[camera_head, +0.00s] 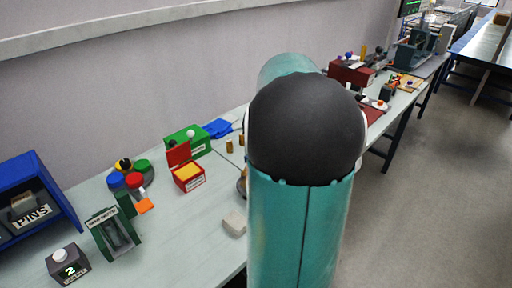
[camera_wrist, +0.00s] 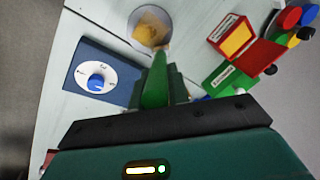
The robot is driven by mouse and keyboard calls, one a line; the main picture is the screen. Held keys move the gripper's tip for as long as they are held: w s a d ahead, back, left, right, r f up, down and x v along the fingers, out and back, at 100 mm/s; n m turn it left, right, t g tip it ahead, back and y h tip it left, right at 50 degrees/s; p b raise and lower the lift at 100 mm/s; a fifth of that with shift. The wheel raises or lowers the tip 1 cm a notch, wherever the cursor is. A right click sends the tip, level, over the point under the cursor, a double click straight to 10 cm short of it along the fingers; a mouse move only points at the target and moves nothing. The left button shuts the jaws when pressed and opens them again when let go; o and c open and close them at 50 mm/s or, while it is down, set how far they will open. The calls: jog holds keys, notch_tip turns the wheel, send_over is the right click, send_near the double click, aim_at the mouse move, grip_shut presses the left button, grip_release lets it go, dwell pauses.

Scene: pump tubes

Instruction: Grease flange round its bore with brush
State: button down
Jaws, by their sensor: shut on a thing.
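My gripper (camera_wrist: 156,92) is shut on a green brush handle (camera_wrist: 155,80) in the wrist view. The brush's tan tip (camera_wrist: 160,49) points up the picture, at the lower right rim of a round grey flange (camera_wrist: 137,20). I cannot tell whether the tip touches it. A yellow-tan patch shows within the flange; whether it is grease or the bore is unclear. In the head view my own arm hides the gripper, the brush and most of the flange.
An open red box with yellow contents (camera_wrist: 238,38) stands right of the flange; it also shows in the head view (camera_head: 188,176). A green box (camera_wrist: 232,76) is beside it. A blue dial box (camera_wrist: 96,82) is to the left. A grey block (camera_head: 234,222) lies near the bench edge.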

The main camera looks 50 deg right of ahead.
jog(key=s, duration=0.7)
jog(key=shift+a, duration=0.35)
dwell(0.4)
jog(key=w+v, duration=0.1)
jog(key=v, duration=0.5)
jog(key=shift+w+a, duration=0.15)
jog(key=shift+a, duration=0.05)
jog(key=shift+r, duration=0.15)
jog(key=v, duration=0.3)
jog(key=shift+w+a, duration=0.1)
jog(key=shift+w, duration=0.25)
jog(key=shift+s, duration=0.1)
